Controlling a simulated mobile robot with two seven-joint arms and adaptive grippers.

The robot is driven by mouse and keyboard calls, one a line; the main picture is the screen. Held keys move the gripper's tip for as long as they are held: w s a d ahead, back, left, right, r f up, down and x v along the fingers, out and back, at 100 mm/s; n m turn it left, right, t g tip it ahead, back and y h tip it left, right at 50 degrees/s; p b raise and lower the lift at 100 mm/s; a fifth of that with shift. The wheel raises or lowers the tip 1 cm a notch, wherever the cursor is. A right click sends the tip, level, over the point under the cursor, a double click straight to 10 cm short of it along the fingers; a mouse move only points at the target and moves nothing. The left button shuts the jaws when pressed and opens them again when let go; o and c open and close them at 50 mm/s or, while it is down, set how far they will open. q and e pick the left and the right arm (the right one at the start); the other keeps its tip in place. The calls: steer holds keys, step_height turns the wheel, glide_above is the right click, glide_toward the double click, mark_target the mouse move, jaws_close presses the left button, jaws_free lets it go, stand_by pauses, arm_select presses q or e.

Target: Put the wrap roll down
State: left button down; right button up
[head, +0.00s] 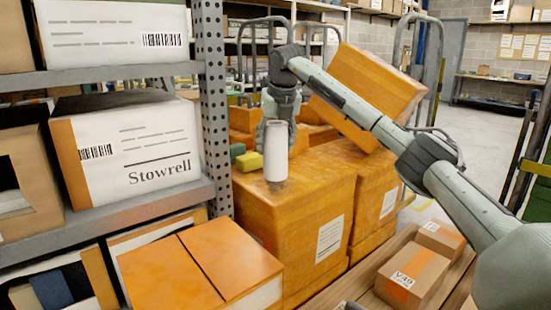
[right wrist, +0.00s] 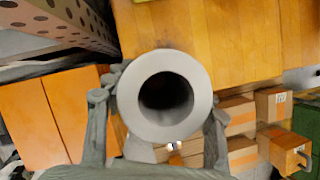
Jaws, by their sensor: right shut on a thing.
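The wrap roll (head: 276,160) is a white hollow tube, upright in the head view. My right gripper (head: 278,128) is shut on its upper part from above. In the right wrist view the roll (right wrist: 198,88) shows end-on with its dark bore, between the two fingers of my right gripper (right wrist: 160,105). The roll's lower end appears over the top of a large orange carton (head: 310,190); I cannot tell whether it touches. My left gripper is not in view.
A small yellow block (head: 249,162) and a green one (head: 237,151) are just left of the roll. A tilted orange carton (head: 370,85) is behind my right arm. A rack post (head: 214,110) and shelves with boxes stand left. Small cartons (head: 412,270) lie lower right.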

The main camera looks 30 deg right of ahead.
mark_target(279, 131)
steer(key=shift+d+f, duration=0.1)
steer(key=shift+f, duration=1.9)
steer(key=o, duration=1.2)
steer(key=shift+f, duration=0.15)
steer(key=v, duration=1.2)
